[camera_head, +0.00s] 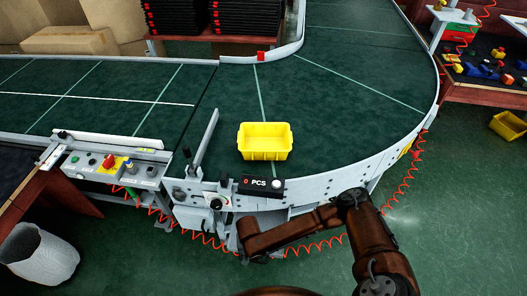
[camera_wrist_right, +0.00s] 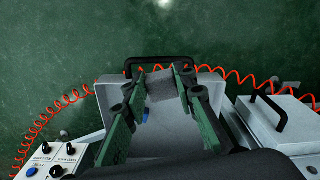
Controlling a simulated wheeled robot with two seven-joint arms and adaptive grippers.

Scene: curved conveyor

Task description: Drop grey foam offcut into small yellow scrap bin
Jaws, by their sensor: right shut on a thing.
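My left gripper is in neither view.
A black PCS box (camera_head: 262,186) and a control panel (camera_head: 110,168) line the conveyor's front side. A coiled red hose (camera_wrist_right: 72,97) hangs there. The belt around the small bin is clear.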

